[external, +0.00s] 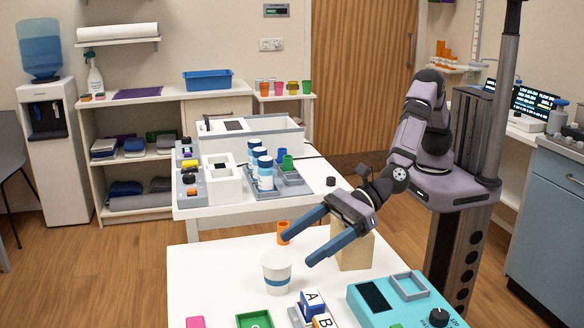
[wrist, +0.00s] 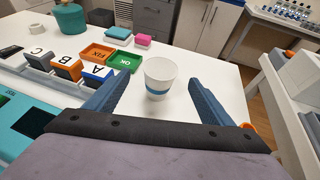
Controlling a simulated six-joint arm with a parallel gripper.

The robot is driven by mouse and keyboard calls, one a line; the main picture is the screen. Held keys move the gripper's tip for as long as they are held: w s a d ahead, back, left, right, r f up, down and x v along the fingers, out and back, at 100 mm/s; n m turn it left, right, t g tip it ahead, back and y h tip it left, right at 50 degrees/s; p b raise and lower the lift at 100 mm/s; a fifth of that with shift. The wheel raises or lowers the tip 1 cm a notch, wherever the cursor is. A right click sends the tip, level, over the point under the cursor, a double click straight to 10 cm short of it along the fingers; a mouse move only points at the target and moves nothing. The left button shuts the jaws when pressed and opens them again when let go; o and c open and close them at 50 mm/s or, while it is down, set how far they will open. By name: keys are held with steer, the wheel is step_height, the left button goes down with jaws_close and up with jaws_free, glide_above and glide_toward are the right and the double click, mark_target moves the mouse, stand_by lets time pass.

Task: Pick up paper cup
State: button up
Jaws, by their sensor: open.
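The paper cup (external: 277,273) is white with a blue-grey band and stands upright on the white table. In the wrist view the cup (wrist: 159,76) shows beyond my fingertips, roughly centred between the two blue fingers. My gripper (external: 315,236) is open and empty, above the table and to the right of the cup in the external view. The gripper also shows in the wrist view (wrist: 152,88) with its fingers spread wide. The fingers do not touch the cup.
A small orange cup (external: 283,232) and a tan block (external: 354,250) stand behind the paper cup. Lettered blocks (external: 312,301), a green tray (external: 254,319) and a teal device (external: 405,303) are at the front. The table left of the cup is clear.

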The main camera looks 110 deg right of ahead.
mark_target(264, 269)
steer(key=w, duration=0.1)
steer(key=w+p, duration=0.1)
steer(key=w, duration=0.1)
steer(key=shift+a+f, duration=0.25)
steer(key=shift+a, duration=0.05)
steer(key=shift+p+x, duration=0.35)
steer(key=shift+x, duration=0.4)
steer(key=c, duration=1.4)
